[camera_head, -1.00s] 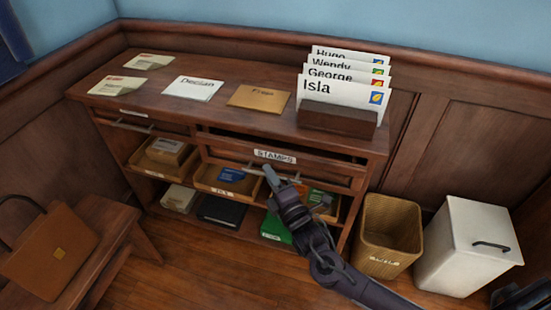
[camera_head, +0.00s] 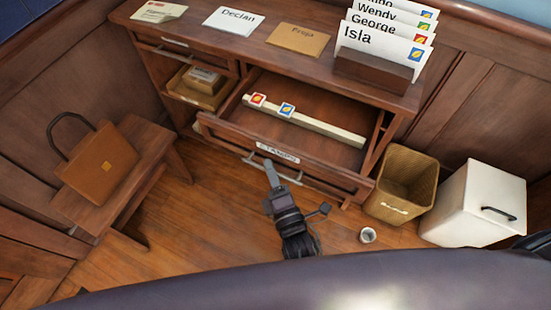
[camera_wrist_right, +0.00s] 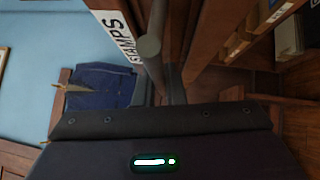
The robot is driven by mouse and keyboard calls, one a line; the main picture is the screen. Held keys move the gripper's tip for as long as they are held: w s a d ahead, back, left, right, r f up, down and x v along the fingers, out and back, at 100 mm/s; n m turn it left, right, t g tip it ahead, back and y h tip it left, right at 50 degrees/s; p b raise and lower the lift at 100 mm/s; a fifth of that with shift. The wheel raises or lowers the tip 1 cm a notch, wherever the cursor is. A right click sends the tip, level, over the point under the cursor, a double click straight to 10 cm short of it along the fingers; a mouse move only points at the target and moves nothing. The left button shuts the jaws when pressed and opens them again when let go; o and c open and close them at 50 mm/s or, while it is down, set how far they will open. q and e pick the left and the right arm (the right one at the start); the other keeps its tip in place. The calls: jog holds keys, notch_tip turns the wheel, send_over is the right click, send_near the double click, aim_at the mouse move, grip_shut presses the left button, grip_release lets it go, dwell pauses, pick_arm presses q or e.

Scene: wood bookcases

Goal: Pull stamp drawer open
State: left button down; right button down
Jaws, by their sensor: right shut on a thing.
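The stamp drawer (camera_head: 330,138) stands pulled out from the wooden desk, with a white "STAMPS" label on its front. Inside it, a pale strip (camera_head: 320,125) carries a red stamp (camera_head: 258,100) and a blue stamp (camera_head: 287,110). My right gripper (camera_head: 271,170) is at the drawer front, shut on the metal drawer handle (camera_head: 256,161). In the right wrist view the handle bar (camera_wrist_right: 150,48) runs up from the gripper beside the "STAMPS" label (camera_wrist_right: 119,36). My left gripper is not in view.
The desk top holds envelopes (camera_head: 233,20) and a rack of named cards (camera_head: 380,45). A wicker basket (camera_head: 402,180), a white bin (camera_head: 475,205) and a small cup (camera_head: 367,235) stand at right. A bench with a brown bag (camera_head: 97,165) is at left.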

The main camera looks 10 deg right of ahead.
jog(key=shift+s, duration=0.1)
jog(key=c, duration=1.5)
grip_release()
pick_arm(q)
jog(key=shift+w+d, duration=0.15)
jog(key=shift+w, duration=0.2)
pick_arm(e)
jog(key=v, duration=0.7)
jog(key=shift+s, duration=0.35)
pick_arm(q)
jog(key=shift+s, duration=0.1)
